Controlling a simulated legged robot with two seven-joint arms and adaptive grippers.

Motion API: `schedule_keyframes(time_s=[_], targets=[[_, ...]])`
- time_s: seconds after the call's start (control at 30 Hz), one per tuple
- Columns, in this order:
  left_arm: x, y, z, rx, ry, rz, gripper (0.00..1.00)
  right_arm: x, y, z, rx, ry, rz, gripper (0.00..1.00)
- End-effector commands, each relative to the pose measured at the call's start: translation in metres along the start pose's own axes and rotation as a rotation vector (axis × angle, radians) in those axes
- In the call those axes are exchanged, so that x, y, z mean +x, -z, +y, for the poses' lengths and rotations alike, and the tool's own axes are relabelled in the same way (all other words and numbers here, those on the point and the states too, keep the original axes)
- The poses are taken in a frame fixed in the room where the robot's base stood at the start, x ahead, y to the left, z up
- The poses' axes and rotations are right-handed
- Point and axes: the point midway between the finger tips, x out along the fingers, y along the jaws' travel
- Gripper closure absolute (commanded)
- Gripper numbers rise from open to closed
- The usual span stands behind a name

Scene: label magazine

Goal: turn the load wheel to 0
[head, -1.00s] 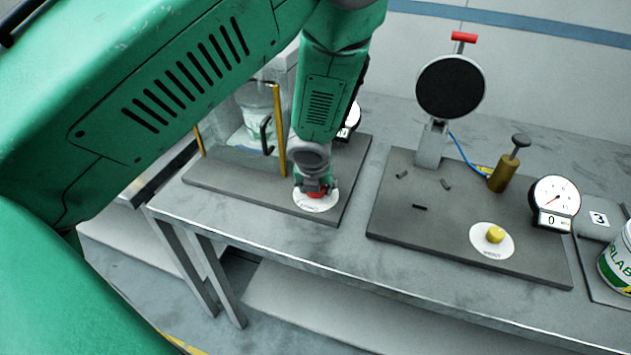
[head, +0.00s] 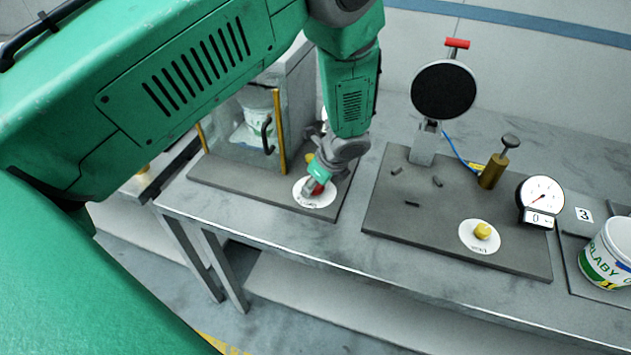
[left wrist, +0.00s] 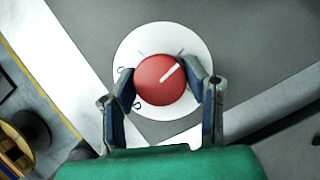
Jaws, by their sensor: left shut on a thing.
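The load wheel is a red round knob (left wrist: 160,80) with a white pointer line, on a white round dial plate (left wrist: 128,52) with tick marks. In the left wrist view the pointer aims to the upper right. My left gripper (left wrist: 162,82) is shut on the knob, one finger on each side. In the head view the dial plate (head: 314,203) lies at the front of the left dark base board, and my left gripper (head: 314,188) comes down on it and covers most of the knob. The dial's lettering is too small to read. My right gripper is not in view.
A clear-fronted cabinet (head: 236,150) with a yellow post stands behind the left gripper. To the right, another board (head: 400,225) holds a black disc (head: 443,90), a yellow knob (head: 482,231) and a gauge (head: 540,195). A white bucket (head: 608,252) stands far right.

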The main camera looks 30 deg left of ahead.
Motion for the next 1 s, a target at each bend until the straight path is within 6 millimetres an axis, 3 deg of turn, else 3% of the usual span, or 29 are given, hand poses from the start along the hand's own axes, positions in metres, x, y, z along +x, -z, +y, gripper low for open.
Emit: schedule_keyframes(time_s=[1.0], targets=[[0.001, -0.001, -0.005, -0.894, -0.36, 0.006, 0.88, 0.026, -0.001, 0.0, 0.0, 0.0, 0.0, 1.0]])
